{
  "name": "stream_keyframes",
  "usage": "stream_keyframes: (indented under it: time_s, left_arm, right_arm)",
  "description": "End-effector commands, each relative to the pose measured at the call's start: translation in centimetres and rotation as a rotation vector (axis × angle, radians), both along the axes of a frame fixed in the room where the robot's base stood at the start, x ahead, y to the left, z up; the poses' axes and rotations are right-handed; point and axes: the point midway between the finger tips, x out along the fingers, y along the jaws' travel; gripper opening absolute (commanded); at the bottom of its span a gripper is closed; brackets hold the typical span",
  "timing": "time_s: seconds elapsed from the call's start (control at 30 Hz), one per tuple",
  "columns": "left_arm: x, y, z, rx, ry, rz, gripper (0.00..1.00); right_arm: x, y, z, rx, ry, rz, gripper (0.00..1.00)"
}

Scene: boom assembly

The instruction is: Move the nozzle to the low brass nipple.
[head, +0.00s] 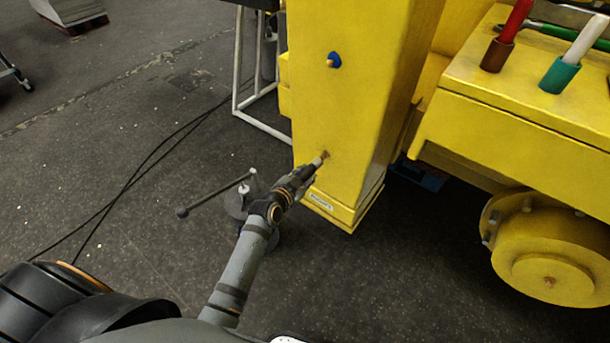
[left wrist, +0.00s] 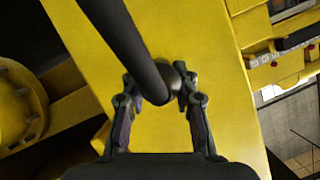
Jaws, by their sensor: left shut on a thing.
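My left gripper (head: 304,174) reaches up to the lower face of the yellow boom column (head: 360,100). It is shut on the nozzle (head: 317,162), whose pale grey tip points at the column. The low brass nipple (head: 325,154) is a small brownish spot right at that tip. I cannot tell whether they touch. Higher on the same face is a blue fitting (head: 334,60) with a small brass centre. In the left wrist view, the nozzle and its dark tube (left wrist: 130,45) run between the fingers (left wrist: 160,85) and hide the nipple. My right gripper is not in view.
A grey device with a lever (head: 238,198) stands on the floor left of the column. At right, a yellow ledge (head: 500,100) carries a red marker and a white marker in holders above a yellow hub (head: 550,262). Cables cross the open floor at left.

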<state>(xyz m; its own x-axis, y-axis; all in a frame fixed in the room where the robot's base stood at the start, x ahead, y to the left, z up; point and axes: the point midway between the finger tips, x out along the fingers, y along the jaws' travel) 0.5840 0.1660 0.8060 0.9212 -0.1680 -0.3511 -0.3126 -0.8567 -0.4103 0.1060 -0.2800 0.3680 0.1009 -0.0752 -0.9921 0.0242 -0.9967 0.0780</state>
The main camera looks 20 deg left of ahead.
Motion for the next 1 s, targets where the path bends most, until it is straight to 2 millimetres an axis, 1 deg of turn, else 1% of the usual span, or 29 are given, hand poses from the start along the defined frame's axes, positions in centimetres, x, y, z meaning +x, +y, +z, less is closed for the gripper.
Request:
stream_keyframes:
  time_s: [1.0]
  left_arm:
    - [1.5, -0.6, 0.1, -0.001, -0.002, 0.0, 0.0]
  right_arm:
    - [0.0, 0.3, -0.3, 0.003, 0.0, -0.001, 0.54]
